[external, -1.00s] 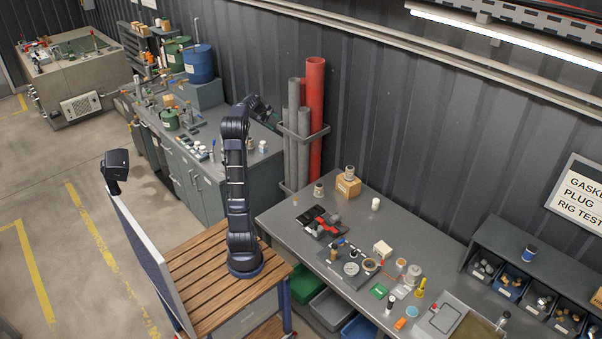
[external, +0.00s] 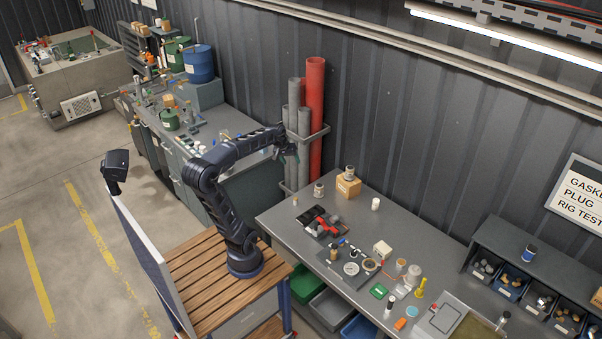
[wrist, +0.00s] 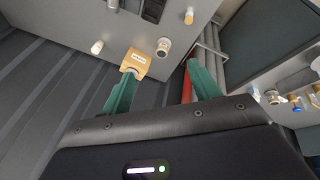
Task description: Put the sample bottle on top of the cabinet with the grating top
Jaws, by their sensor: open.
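My gripper (external: 290,156) is open and empty, in front of the grey and red pipes and above the far left corner of the near bench. In the wrist view its two teal fingers (wrist: 162,70) point toward a cardboard box (wrist: 138,60), apart from it. A jar (external: 349,171) stands on that box (external: 347,187). A second jar (external: 319,190) stands to its left and also shows in the wrist view (wrist: 163,47). I cannot tell which item is the sample bottle; no label is readable. No cabinet top is clearly recognisable as grating.
Upright pipes (external: 315,95) stand against the wall close to my gripper. The near bench (external: 275,217) carries a white cylinder (external: 375,204), a red-black tool (external: 322,222) and many small items. The left bench (external: 240,185) holds a blue drum (external: 198,64) and bottles.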

